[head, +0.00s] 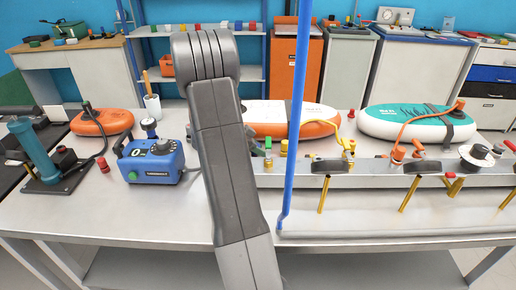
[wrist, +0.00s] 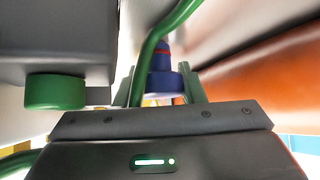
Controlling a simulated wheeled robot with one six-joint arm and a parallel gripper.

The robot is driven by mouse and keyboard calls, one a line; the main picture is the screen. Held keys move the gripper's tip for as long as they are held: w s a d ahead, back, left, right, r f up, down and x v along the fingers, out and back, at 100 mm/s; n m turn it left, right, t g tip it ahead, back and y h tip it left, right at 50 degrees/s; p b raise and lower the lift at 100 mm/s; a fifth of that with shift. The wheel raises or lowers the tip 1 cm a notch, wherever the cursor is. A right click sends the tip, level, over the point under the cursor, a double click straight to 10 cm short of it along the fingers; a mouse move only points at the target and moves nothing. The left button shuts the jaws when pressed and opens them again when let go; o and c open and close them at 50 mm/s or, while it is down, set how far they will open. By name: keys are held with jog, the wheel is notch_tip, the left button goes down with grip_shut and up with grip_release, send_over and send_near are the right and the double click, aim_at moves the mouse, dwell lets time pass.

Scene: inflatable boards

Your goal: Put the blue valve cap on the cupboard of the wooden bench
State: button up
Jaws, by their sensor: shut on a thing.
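In the wrist view my gripper (wrist: 163,88) is shut on a blue cap-like piece (wrist: 160,80), which has a narrower dark blue top with a red band. I take it to be the blue valve cap. A green tube curves across in front of it and hides part of it. In the head view my arm covers the middle, and my gripper does not show. The wooden bench (head: 88,44) stands at the back left, with a wooden top and a pale body below. A separate cupboard on it cannot be made out clearly.
The steel table (head: 120,215) in front holds a blue pump box (head: 152,161), an orange board (head: 101,121), a teal board (head: 416,122) and a rail with several valves. A blue post (head: 298,110) rises right of my arm. In the wrist view a green knob (wrist: 56,92) is close at left.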

jog(key=shift+f+b, duration=0.2)
jog(key=shift+b, duration=0.15)
jog(key=o, duration=1)
jog(key=shift+r, duration=0.1)
jog(key=shift+c, duration=0.2)
jog(key=shift+r, duration=0.1)
